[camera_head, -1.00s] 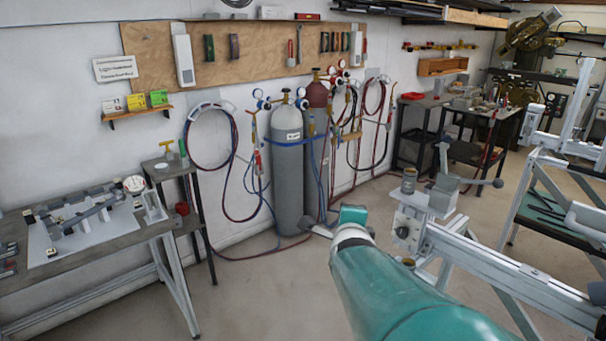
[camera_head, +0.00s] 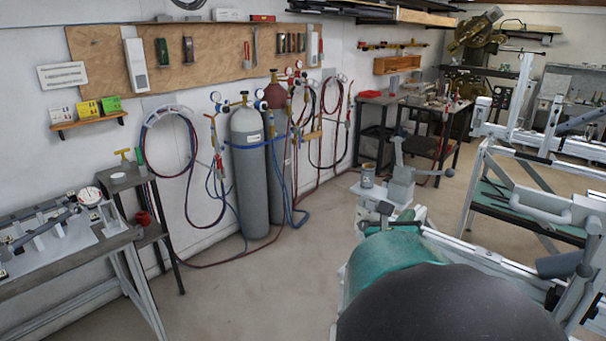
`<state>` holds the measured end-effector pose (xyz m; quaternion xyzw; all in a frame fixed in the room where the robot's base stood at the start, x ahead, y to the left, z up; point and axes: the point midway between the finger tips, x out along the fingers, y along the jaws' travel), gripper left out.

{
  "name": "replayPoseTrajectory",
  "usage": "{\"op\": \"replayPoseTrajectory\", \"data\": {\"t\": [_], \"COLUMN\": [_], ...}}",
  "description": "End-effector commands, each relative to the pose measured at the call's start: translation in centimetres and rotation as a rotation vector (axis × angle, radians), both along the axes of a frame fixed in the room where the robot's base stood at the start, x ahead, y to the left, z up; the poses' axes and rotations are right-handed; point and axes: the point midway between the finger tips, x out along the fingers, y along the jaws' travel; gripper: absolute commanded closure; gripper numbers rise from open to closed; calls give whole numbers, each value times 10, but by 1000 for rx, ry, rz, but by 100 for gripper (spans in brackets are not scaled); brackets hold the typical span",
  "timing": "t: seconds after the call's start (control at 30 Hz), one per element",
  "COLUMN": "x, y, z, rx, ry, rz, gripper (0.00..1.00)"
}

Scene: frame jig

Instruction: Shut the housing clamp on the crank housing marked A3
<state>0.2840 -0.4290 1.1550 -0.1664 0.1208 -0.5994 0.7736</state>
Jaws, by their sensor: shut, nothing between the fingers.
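A grey clamp-like block (camera_head: 401,187) with a raised lever and a ball-ended side handle stands on the end of the jig in the middle right. A short brass-coloured cylinder (camera_head: 367,178) stands just left of it; it may be the crank housing. No A3 mark is readable, and I cannot tell whether this clamp is open or shut. My teal and black arm fills the lower right and covers the jig's near part. My gripper cannot be made out; the arm hides that area.
Metal jig rails (camera_head: 480,262) run to the right edge, with a dark handle (camera_head: 560,265) near my arm. A bench with a fixture (camera_head: 60,255) stands at left. Gas cylinders (camera_head: 249,170) with hoses stand by the wall. The floor (camera_head: 260,295) between is clear.

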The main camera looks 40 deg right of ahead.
Motion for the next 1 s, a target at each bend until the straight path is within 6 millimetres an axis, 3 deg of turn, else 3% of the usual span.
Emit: {"op": "replayPoseTrajectory", "data": {"t": [0.17,0.63,1.0], "x": [-22,-21,-11], "y": [-14,-22,-88], "z": [-2,-1,1], "rx": [-7,-7,-6], "ry": [-119,-126,-127], "rz": [-80,-82,-84], "gripper": [100,100,100]}}
